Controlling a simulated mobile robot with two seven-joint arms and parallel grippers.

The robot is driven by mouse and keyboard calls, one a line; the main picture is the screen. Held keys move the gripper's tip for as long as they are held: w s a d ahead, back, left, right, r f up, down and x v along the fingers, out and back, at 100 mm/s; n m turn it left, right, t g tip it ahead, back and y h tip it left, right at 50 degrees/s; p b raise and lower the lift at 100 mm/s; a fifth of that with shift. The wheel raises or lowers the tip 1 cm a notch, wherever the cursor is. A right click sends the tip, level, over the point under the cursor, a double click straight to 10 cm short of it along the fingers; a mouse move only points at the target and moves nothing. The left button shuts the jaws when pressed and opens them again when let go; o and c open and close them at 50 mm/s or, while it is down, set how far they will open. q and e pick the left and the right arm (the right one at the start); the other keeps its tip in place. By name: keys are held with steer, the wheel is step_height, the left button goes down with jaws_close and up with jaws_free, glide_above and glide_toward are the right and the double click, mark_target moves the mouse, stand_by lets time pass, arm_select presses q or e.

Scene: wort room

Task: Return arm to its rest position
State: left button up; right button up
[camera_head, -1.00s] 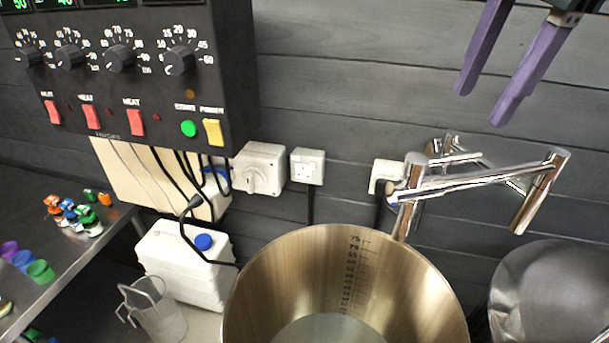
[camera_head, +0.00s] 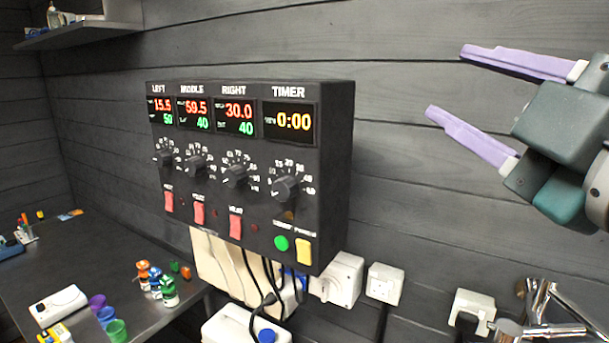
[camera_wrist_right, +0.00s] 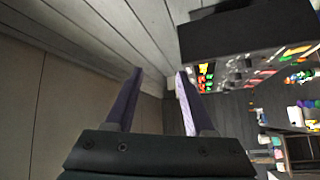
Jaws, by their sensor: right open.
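My right gripper (camera_head: 450,84) is raised at the upper right of the head view, its purple fingers pointing left. The fingers are spread apart with nothing between them. In the right wrist view the same gripper (camera_wrist_right: 160,85) shows two purple fingers with a clear gap. It is to the right of the black control box (camera_head: 250,170) and apart from it. My left gripper is in neither view.
The control box hangs on the dark plank wall, with lit displays, knobs and switches. Sockets (camera_head: 385,284) and a chrome tap (camera_head: 545,310) are below on the right. A steel table (camera_head: 70,270) at the left holds small bottles (camera_head: 155,283) and cups (camera_head: 115,330). A shelf (camera_head: 85,33) is upper left.

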steer(key=s+d+f+m+g+h, duration=0.2)
steer(key=s+d+f+m+g, duration=0.15)
steer(key=f, duration=0.25)
steer(key=s+d+f+m+g+h, duration=0.2)
steer(key=f+m+g+h, duration=0.1)
steer(key=f+m, duration=0.3)
steer(key=s+f+m+g, duration=0.2)
steer(key=s+f+g, duration=0.3)
steer(key=s, duration=0.3)
steer(key=s+f+m+g+y+p, duration=0.1)
steer(key=s+f+m+g, duration=0.1)
steer(key=s+f+g, duration=0.2)
steer(key=s+f, duration=0.3)
steer(key=s, duration=0.2)
steer(key=shift+s+a+f+g, duration=0.15)
steer(key=shift+f+g, duration=0.05)
steer(key=shift+g, duration=0.15)
